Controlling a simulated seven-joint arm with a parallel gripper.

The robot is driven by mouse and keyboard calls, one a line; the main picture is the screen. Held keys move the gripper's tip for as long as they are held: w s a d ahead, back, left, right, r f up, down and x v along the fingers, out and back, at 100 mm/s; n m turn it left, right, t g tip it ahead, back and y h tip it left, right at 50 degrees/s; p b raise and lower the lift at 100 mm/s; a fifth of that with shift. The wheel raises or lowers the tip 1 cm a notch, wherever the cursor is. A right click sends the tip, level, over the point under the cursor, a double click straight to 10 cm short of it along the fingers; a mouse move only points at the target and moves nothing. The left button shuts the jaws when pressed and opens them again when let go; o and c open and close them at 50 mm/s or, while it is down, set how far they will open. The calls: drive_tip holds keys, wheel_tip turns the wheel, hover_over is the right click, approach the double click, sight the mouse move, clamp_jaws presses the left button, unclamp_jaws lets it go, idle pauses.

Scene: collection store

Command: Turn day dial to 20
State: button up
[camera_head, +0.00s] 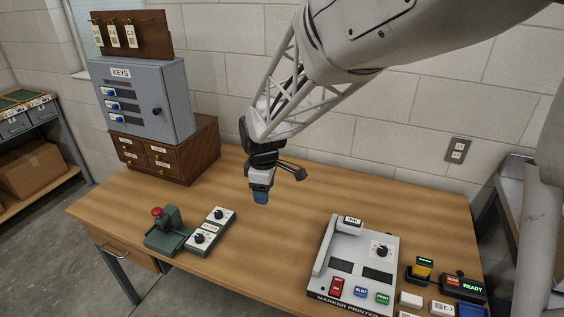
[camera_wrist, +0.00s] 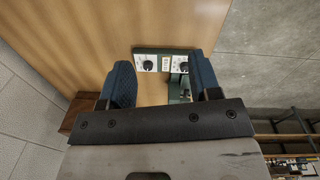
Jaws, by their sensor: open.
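A dark green stamp unit (camera_head: 165,240) stands at the front left of the desk, with two white-plated black dials beside its red-knobbed post. The farther dial (camera_head: 219,215) and the nearer dial (camera_head: 200,238) both show; their markings are too small to read, so I cannot tell which is the day dial. In the wrist view, one dial (camera_wrist: 148,65) lies between my fingers and the other (camera_wrist: 180,65) is close to the right finger. My gripper (camera_head: 261,196) is above the desk, behind and right of the dials, open and empty. Its blue fingers (camera_wrist: 160,65) point down towards the desk.
A marker printer (camera_head: 340,250) with its own dial and coloured buttons is at the front right. Small label blocks and a READY display (camera_head: 466,287) stand right of it. A grey key cabinet (camera_head: 135,100) on wooden drawers (camera_head: 190,155) stands back left. The middle desk is clear.

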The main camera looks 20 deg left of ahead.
drive_tip(key=s+a+f+n, duration=0.35)
drive_tip(key=a+f, duration=0.25)
drive_tip(key=a, duration=0.5)
drive_tip(key=n, duration=0.3)
hover_over(199, 237)
wheel_tip(199, 237, down, 7)
drive_tip(key=shift+r, duration=0.2)
drive_tip(key=shift+f, duration=0.15)
drive_tip(key=shift+f, duration=3.7)
drive_tip(key=c, duration=0.9)
